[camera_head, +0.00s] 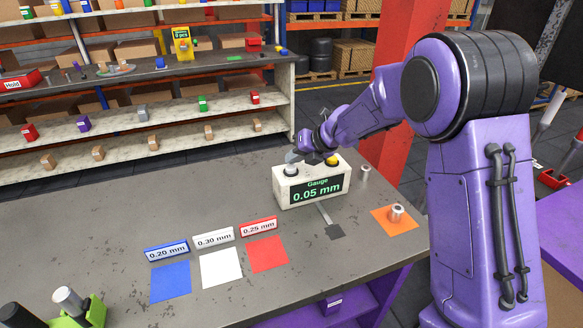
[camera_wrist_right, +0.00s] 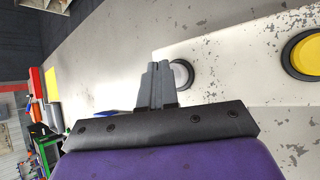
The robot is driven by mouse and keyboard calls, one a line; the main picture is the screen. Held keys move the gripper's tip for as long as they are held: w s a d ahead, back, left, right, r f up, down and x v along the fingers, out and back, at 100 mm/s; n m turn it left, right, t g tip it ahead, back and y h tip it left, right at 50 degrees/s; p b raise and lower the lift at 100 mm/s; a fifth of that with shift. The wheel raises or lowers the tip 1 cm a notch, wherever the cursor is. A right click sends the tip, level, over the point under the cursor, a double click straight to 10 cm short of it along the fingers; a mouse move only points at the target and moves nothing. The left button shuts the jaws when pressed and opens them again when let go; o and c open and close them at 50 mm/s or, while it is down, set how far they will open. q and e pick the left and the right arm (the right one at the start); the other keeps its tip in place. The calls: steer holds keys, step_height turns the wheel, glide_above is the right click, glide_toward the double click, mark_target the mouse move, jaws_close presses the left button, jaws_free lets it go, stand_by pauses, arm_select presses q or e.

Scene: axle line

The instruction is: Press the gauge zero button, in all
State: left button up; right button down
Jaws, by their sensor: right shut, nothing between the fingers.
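The gauge (camera_head: 310,190) is a white box on the grey table, and its display reads 0.05 mm. On its top are a yellow button (camera_head: 332,160) at the right and a pale button at the left, partly hidden by my gripper in the head view. My right gripper (camera_head: 292,157) is shut and empty at the pale button. In the right wrist view, the shut fingers (camera_wrist_right: 157,86) overlap the edge of the pale button (camera_wrist_right: 182,74), and the yellow button (camera_wrist_right: 306,53) is off to the right. I cannot tell whether the fingers touch the button. No label shows which button is zero.
An orange mat (camera_head: 384,222) holds a metal part (camera_head: 397,213). Another metal part (camera_head: 365,174) stands right of the gauge. A green fixture (camera_head: 88,313) is at bottom left.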

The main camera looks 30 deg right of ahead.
mark_target(294, 167)
steer(key=shift+f+b, duration=0.4)
steer(key=shift+f, duration=0.1)
stand_by(0.6)
steer(key=shift+r+p, duration=0.9)
steer(key=shift+r, duration=0.05)
step_height(294, 167, up, 5)
steer(key=p, duration=0.5)
stand_by(0.6)
